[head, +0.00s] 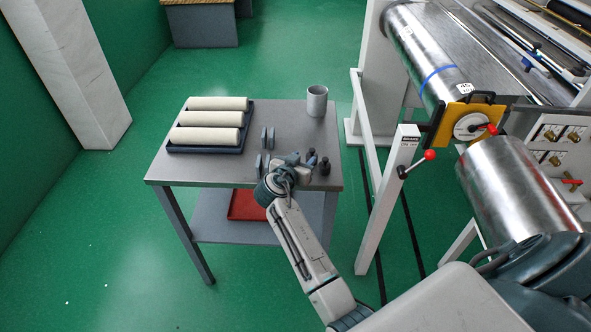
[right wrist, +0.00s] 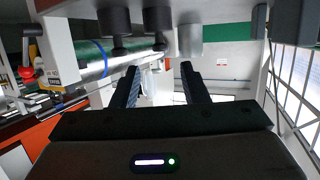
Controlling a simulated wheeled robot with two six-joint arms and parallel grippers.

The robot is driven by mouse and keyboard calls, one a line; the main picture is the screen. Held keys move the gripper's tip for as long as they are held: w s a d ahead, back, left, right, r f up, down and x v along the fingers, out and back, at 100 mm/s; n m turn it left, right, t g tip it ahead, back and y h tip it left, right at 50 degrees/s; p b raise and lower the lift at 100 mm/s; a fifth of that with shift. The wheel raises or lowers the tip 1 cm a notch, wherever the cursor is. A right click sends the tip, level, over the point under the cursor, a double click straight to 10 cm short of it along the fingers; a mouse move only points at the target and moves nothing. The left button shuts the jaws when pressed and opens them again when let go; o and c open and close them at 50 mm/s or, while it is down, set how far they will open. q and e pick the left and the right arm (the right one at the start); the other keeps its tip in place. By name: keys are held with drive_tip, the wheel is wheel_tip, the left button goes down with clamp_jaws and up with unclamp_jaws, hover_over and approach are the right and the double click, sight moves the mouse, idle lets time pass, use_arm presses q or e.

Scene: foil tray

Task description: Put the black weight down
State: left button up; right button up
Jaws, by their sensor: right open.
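Small black weights stand upright on the grey table, just right of my right gripper in the head view; one black weight (head: 325,166) is nearest the table's right edge, and another dark weight (head: 311,158) stands beside it. My right gripper (head: 299,163) is low over the table's front right part. In the right wrist view its two fingers (right wrist: 160,85) are apart with nothing held between them. That view looks upside down, with dark weights (right wrist: 157,20) along its top edge, clear of the fingertips. My left gripper is not in view.
The table (head: 220,171) also holds a dark tray (head: 204,150) of cream rolls, grey upright pieces (head: 267,138) and a grey cup (head: 316,101). A red tray (head: 246,206) lies on the lower shelf. A roller machine with a white frame (head: 390,190) stands close at right.

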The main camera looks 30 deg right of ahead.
drive_tip(key=b+v, duration=0.1)
drive_tip(key=v, duration=0.5)
drive_tip(key=s+a+f+n+t+y, duration=0.1)
drive_tip(key=s+f+n+y, duration=0.2)
drive_tip(key=f, duration=0.6)
drive_tip(key=s+a+f+n+y, duration=0.2)
drive_tip(key=f+n+y, duration=0.15)
drive_tip(key=f, duration=0.45)
drive_tip(key=s+a+f+n+t+y, duration=0.1)
drive_tip(key=s+f+n+y, duration=0.2)
drive_tip(key=f, duration=0.6)
drive_tip(key=s+f+n+g, duration=0.1)
drive_tip(key=s+f+g, duration=0.1)
drive_tip(key=s+f, duration=0.6)
drive_tip(key=s+f+n+g, duration=0.1)
drive_tip(key=s+f+g, duration=0.1)
drive_tip(key=s+f, duration=0.65)
drive_tip(key=s+d+f+g, duration=0.1)
drive_tip(key=s+f, duration=0.4)
drive_tip(key=s, duration=0.4)
drive_tip(key=s+d+f+g+y, duration=0.1)
drive_tip(key=s+f+g, duration=0.1)
drive_tip(key=s+f, duration=0.4)
drive_tip(key=s+d+f+g, duration=0.2)
drive_tip(key=s+f, duration=0.4)
drive_tip(key=s, duration=0.7)
drive_tip(key=shift+s, duration=0.4)
drive_tip(key=shift+y, duration=0.25)
drive_tip(key=shift+c, duration=0.4)
